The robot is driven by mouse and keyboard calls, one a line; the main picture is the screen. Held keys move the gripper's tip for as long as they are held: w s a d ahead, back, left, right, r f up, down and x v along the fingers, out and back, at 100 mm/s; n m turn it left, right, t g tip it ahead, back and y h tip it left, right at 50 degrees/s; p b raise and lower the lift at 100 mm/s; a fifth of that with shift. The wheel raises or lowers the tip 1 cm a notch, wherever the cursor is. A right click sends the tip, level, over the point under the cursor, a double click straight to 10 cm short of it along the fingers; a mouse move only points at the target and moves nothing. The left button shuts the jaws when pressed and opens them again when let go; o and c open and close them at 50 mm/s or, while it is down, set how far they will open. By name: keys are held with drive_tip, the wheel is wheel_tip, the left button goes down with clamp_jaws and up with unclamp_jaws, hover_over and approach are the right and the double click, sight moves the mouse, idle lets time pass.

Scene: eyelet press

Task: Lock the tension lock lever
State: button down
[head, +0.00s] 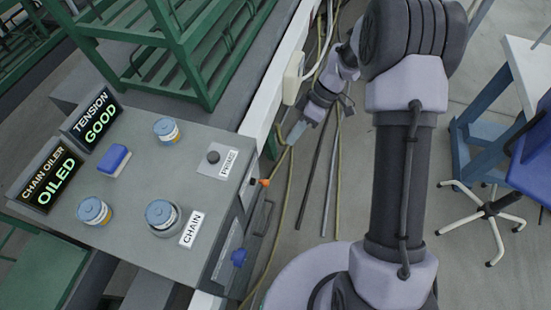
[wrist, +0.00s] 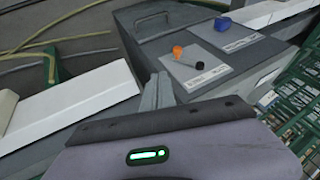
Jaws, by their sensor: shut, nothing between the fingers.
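A small lever with an orange hub (wrist: 177,52) and a black tip (wrist: 199,66) sits on a labelled plate on the side of the grey machine box. Its label is too small to read, so I cannot confirm it is the tension lock lever. The orange part also shows in the head view (head: 265,183) on the box's right side. My gripper (head: 293,136) is shut and empty, beyond the box's far right corner. In the wrist view its fingers (wrist: 158,90) point toward the box, apart from the lever. A display (head: 92,119) reads TENSION GOOD.
A blue knob (head: 239,257) is on the same side of the box, also in the wrist view (wrist: 222,23). A handle (head: 262,217) lies between. The box top (head: 140,215) holds jars, a blue block and a black knob. Green racks (head: 190,60) stand behind; hoses lie on the floor.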

drive_tip(key=s+b+x, duration=0.1)
drive_tip(key=b+x, duration=0.1)
drive_tip(key=x, duration=0.4)
drive_tip(key=s+r+b+x, duration=0.1)
drive_tip(key=s+b+x, duration=0.1)
drive_tip(key=x, duration=0.4)
drive_tip(key=shift+a+f+b, duration=0.3)
drive_tip(key=shift+a+f, duration=0.05)
drive_tip(key=shift+s, duration=0.1)
